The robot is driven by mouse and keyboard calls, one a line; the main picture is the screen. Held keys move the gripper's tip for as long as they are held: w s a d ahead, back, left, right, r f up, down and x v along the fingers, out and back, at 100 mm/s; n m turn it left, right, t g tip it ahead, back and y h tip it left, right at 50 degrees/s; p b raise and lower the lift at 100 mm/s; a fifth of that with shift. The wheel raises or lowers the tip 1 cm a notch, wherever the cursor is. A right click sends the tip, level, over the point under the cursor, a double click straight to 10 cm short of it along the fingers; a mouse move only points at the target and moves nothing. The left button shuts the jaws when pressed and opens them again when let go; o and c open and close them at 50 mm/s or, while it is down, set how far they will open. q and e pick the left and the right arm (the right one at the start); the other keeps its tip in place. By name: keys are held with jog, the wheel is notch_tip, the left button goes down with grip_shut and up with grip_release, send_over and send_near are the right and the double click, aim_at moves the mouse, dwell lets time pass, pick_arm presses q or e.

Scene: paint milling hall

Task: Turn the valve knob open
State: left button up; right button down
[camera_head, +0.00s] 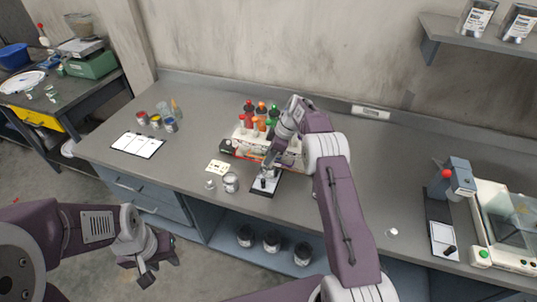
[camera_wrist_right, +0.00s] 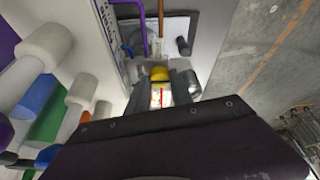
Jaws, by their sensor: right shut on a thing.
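My right gripper (camera_head: 268,166) reaches down onto a small dark fixture with a white plate (camera_head: 265,184) on the bench. In the right wrist view the gripper (camera_wrist_right: 160,88) is shut on a yellow knob (camera_wrist_right: 159,73), which sits between its fingertips. A white label with a red mark shows just below the knob. A dark cylinder (camera_wrist_right: 183,46) stands on the white plate (camera_wrist_right: 175,27) beyond it. The knob's angle and stem are hidden by the fingers. My left gripper (camera_head: 146,268) hangs empty in front of the bench, its fingers apart.
Bottles with coloured caps (camera_head: 261,112) stand close behind my right gripper. A clipboard (camera_head: 137,145) is further left.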

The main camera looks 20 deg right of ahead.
jog(key=shift+w+d+r+n, duration=0.1)
jog(key=shift+r+n, duration=0.05)
jog(key=shift+n, duration=0.15)
jog(key=c, duration=1.1)
grip_release()
jog(key=shift+c, duration=0.2)
jog(key=shift+d, duration=0.1)
jog(key=v, duration=0.9)
jog(key=shift+d, duration=0.1)
